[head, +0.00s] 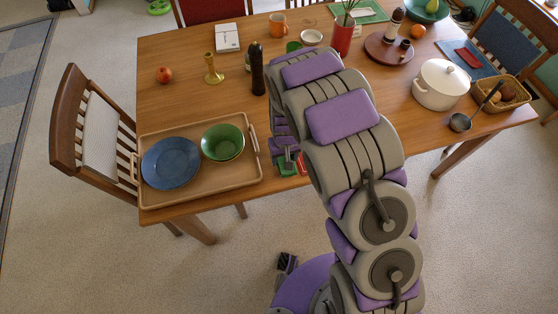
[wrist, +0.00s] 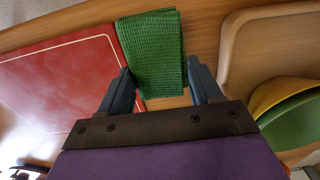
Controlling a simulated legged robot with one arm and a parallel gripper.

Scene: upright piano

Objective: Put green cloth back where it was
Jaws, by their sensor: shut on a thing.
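The green cloth (wrist: 152,45) is a folded, waffle-textured rectangle in the wrist view. It lies between the two fingers of my gripper (wrist: 160,76), which is shut on it. In the head view a small part of the green cloth (head: 287,170) shows at the front edge of the table, below my gripper (head: 289,158). My arm hides the rest of it there. I cannot tell whether the cloth touches the tabletop.
The wooden table (head: 180,90) bears a tray (head: 200,190) with a blue plate (head: 170,162) and green bowl (head: 222,142), left of my gripper. A red mat (wrist: 60,80) lies beside the cloth. A dark pepper mill (head: 257,70) stands behind. The table's left middle has free room.

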